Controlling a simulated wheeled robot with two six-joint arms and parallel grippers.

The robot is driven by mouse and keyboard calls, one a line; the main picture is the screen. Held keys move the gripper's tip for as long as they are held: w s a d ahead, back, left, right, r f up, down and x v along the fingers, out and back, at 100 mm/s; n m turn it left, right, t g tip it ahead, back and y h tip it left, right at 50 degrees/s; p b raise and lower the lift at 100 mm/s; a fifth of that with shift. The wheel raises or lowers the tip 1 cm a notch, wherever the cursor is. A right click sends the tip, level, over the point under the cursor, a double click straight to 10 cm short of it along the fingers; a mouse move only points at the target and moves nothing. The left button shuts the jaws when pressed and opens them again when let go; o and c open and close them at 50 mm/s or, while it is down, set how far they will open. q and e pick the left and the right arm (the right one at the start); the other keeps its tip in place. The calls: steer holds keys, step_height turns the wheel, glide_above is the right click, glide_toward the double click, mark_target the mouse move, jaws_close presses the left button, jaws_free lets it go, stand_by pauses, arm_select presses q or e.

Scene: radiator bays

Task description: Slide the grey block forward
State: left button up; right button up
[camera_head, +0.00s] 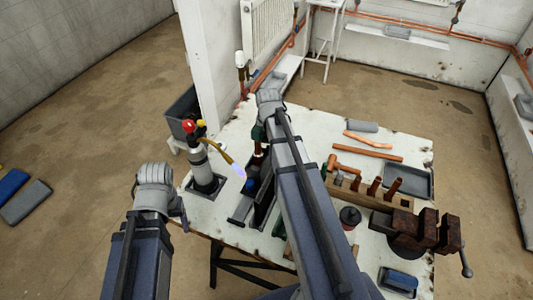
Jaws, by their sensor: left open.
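Several grey pieces are in view, and I cannot tell which one is the grey block. A small grey piece (362,126) lies near the table's far edge. A flat grey piece (26,202) lies on the floor at the left. My left gripper (183,215) is open and empty, low beside the table's left edge and apart from these pieces. My right arm reaches across the table, with its wrist (268,98) above the far left edge. Its fingers are mostly hidden, so I cannot tell their state.
The white table (405,140) holds a torch (195,150) with a flame, copper pipes (367,153), a grey tray (406,181), a wooden rack (375,195) and a rusty vise (425,232). The left floor is mostly clear.

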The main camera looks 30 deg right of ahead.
jaws_close()
stand_by(0.4)
stand_by(0.9)
